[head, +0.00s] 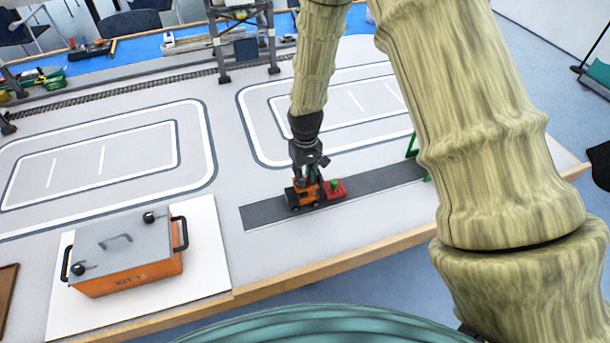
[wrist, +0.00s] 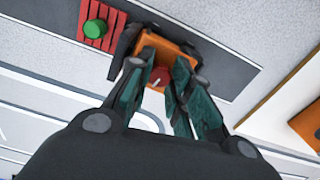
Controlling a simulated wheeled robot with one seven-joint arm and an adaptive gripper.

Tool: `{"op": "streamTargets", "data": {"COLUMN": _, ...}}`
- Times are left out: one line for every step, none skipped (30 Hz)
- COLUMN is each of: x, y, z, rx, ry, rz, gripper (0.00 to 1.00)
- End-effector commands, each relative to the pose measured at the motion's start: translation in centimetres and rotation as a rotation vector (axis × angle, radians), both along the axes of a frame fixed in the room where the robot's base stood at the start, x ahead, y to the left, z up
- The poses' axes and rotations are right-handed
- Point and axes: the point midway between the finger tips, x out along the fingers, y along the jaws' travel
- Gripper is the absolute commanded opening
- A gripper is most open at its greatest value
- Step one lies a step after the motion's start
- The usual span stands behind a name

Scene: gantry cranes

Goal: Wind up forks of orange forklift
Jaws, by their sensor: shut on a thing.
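The orange forklift (head: 304,195) stands on a dark grey strip (head: 260,217) near the table's front edge. In the wrist view the orange forklift (wrist: 176,49) has a round red knob (wrist: 158,77) with a light mark on it. My gripper (head: 308,178) is directly above the forklift, pointing down. In the wrist view my gripper's green fingers (wrist: 159,80) stand on both sides of the red knob and are shut on it. A red pallet (head: 335,188) with a green piece (wrist: 95,29) on it is at the forklift's front. The forks are hidden from view.
A grey and orange lidded box (head: 125,250) with black handles stands on a white sheet at left. A green frame (head: 413,150) stands at the strip's far end. Crane legs (head: 245,50) and a rail are behind. The painted loops are clear.

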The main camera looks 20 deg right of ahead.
Motion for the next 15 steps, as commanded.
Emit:
{"op": "streamTargets", "data": {"x": 0.0, "y": 0.0, "z": 0.02, "rx": 0.0, "ry": 0.0, "rz": 0.0, "gripper": 0.0}}
{"op": "streamTargets", "data": {"x": 0.0, "y": -0.01, "z": 0.02, "rx": 0.0, "ry": 0.0, "rz": 0.0, "gripper": 0.0}}
{"op": "streamTargets", "data": {"x": 0.0, "y": -0.01, "z": 0.02, "rx": 0.0, "ry": 0.0, "rz": 0.001, "gripper": 0.24}}
{"op": "streamTargets", "data": {"x": 0.0, "y": -0.01, "z": 0.02, "rx": 0.0, "ry": 0.0, "rz": 0.001, "gripper": 0.3}}
{"op": "streamTargets", "data": {"x": 0.0, "y": -0.01, "z": 0.02, "rx": 0.0, "ry": 0.0, "rz": 0.001, "gripper": 0.35}}
{"op": "streamTargets", "data": {"x": 0.0, "y": -0.01, "z": 0.02, "rx": 0.0, "ry": 0.0, "rz": 0.001, "gripper": 0.43}}
{"op": "streamTargets", "data": {"x": 0.0, "y": -0.01, "z": 0.01, "rx": 0.0, "ry": 0.0, "rz": 0.001, "gripper": 0.43}}
{"op": "streamTargets", "data": {"x": 0.0, "y": -0.01, "z": 0.01, "rx": 0.0, "ry": 0.0, "rz": 0.001, "gripper": 0.43}}
{"op": "streamTargets", "data": {"x": 0.0, "y": -0.01, "z": 0.01, "rx": 0.0, "ry": 0.0, "rz": 0.001, "gripper": 0.43}}
{"op": "streamTargets", "data": {"x": -0.01, "y": -0.01, "z": 0.01, "rx": 0.0, "ry": 0.0, "rz": 0.001, "gripper": 0.43}}
{"op": "streamTargets", "data": {"x": -0.01, "y": -0.01, "z": 0.01, "rx": 0.0, "ry": 0.0, "rz": 0.001, "gripper": 0.43}}
{"op": "streamTargets", "data": {"x": -0.01, "y": -0.01, "z": 0.0, "rx": 0.0, "ry": 0.0, "rz": 0.001, "gripper": 0.43}}
{"op": "streamTargets", "data": {"x": -0.01, "y": -0.01, "z": 0.0, "rx": 0.0, "ry": 0.0, "rz": 0.001, "gripper": 0.43}}
{"op": "streamTargets", "data": {"x": -0.01, "y": -0.01, "z": 0.0, "rx": 0.0, "ry": 0.0, "rz": 0.001, "gripper": 0.43}}
{"op": "streamTargets", "data": {"x": -0.01, "y": -0.01, "z": 0.02, "rx": 0.0, "ry": 0.0, "rz": 0.001, "gripper": 0.43}}
